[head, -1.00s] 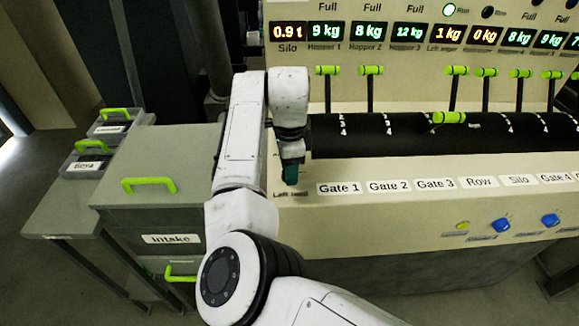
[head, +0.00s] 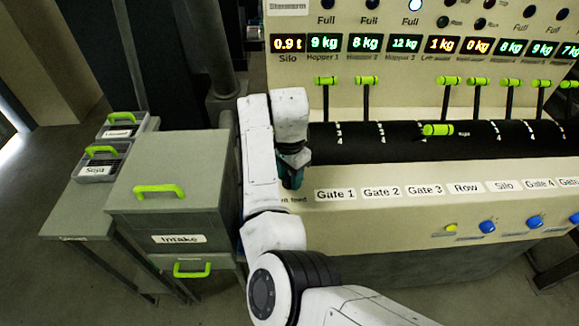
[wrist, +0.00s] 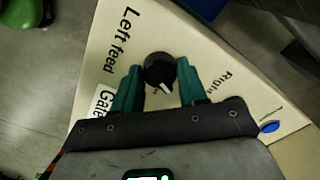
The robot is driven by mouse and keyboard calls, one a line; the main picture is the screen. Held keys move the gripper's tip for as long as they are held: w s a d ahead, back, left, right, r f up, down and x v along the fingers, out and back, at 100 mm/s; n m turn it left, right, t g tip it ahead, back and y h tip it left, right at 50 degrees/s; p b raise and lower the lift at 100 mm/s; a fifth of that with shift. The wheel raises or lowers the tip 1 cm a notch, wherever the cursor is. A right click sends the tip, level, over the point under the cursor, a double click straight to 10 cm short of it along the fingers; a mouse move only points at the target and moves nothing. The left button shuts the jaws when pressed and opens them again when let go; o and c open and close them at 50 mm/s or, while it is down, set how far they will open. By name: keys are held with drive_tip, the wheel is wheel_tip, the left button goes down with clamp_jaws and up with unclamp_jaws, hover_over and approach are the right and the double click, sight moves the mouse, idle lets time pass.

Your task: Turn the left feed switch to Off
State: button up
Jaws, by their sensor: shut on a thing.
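The left feed switch (wrist: 158,68) is a round black knob with a white pointer mark, beside the "Left feed" label in the wrist view. Its pointer faces the lower right in that view, towards my gripper body. My gripper (wrist: 160,76) has its two teal fingers on either side of the knob and is shut on it. In the head view my gripper (head: 292,172) is at the left end of the cream panel (head: 400,205), and it hides the switch there. The position words around the knob are mostly hidden or too small to read.
A grey Intake box (head: 170,205) with green handles stands left of my arm. Green-topped levers (head: 367,81) rise behind the black roller (head: 375,145). Blue knobs (head: 487,227) and a yellow button (head: 451,228) are further right on the panel front.

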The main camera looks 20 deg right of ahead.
sight(289, 176)
drive_tip(key=n+p, duration=0.3)
drive_tip(key=n, duration=0.2)
drive_tip(key=shift+r+p, duration=0.1)
drive_tip(key=shift+p, duration=0.2)
idle(0.4)
drive_tip(key=o, duration=1.1)
drive_tip(key=shift+c, duration=0.2)
wheel_tip(289, 176, up, 11)
drive_tip(key=b, duration=0.1)
drive_tip(key=shift+f, duration=0.25)
